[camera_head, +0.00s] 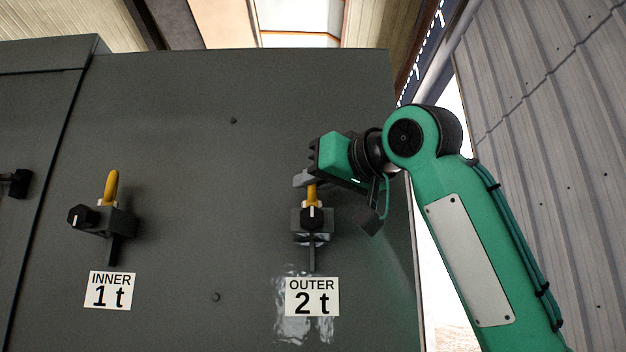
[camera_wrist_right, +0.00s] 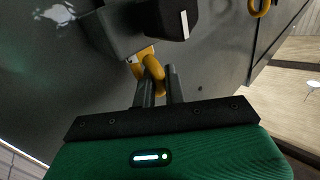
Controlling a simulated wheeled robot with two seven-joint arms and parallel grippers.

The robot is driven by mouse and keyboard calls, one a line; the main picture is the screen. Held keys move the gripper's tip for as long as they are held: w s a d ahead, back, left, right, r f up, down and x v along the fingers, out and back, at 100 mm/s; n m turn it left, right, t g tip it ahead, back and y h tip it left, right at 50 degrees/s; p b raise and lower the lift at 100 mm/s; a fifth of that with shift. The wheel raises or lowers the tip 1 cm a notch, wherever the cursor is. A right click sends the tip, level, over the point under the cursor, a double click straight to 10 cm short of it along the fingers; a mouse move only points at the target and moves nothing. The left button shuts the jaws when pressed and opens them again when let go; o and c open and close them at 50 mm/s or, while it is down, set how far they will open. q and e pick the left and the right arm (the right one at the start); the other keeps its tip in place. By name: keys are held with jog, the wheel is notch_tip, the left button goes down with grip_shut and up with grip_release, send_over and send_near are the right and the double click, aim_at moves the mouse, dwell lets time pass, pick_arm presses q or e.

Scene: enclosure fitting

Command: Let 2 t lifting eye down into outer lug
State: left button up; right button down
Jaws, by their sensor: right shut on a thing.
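The yellow 2 t lifting eye (camera_head: 312,191) is at the top of the grey outer lug (camera_head: 297,222), above the white OUTER 2 t label. My right gripper (camera_head: 306,181) is shut on the eye from above. In the right wrist view, the eye (camera_wrist_right: 153,69) shows between the two dark fingers (camera_wrist_right: 160,86), against the lug (camera_wrist_right: 108,32). A black knob (camera_head: 312,217) with a white mark covers the lug's front. How deep the eye sits in the lug is hidden. My left gripper is not in view.
To the left, another yellow eye (camera_head: 112,186) stands in the inner lug (camera_head: 124,221), above the INNER 1 t label (camera_head: 110,290). Both lugs stick out from the dark grey enclosure wall (camera_head: 215,130). The wall between them is clear. A corrugated wall (camera_head: 555,130) lies right.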

jog(key=c, duration=1.4)
grip_release()
jog(key=b+v, duration=0.6)
jog(key=v, duration=0.8)
jog(key=shift+b, duration=0.35)
jog(key=shift+w, duration=0.1)
